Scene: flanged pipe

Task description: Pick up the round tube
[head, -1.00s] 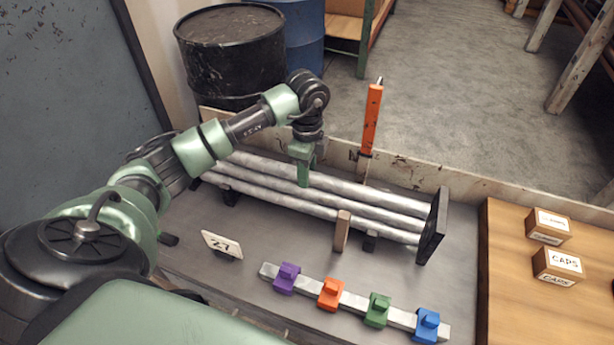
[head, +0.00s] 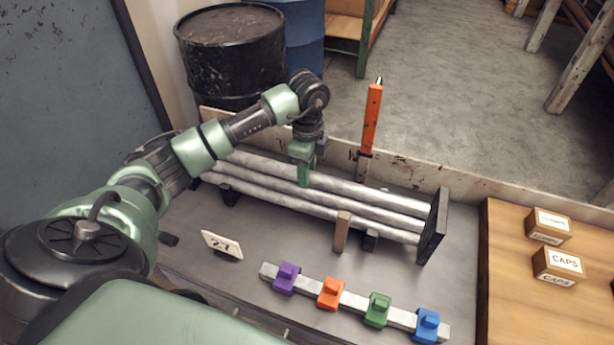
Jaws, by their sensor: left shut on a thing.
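Three long grey metal tubes lie side by side across the grey bench. The rear tube (head: 365,191), the middle tube (head: 375,212) and the front tube (head: 290,203) run toward an upright black end plate (head: 434,227) at the right. All three look round from here. My left gripper (head: 304,178) points down from above and is shut on the rear tube, left of its middle. The fingers hide a short piece of that tube, and my left arm covers the tubes' left ends. The tube appears level, among the others. My right gripper is not in view.
A wooden block (head: 341,231) stands before the front tube. An orange post (head: 371,118) rises behind the tubes. Nearer lies a rail (head: 351,301) with coloured clamps, beside a number card (head: 222,245). Boxes (head: 557,265) stand on the wooden top at right. Drums (head: 232,60) are behind.

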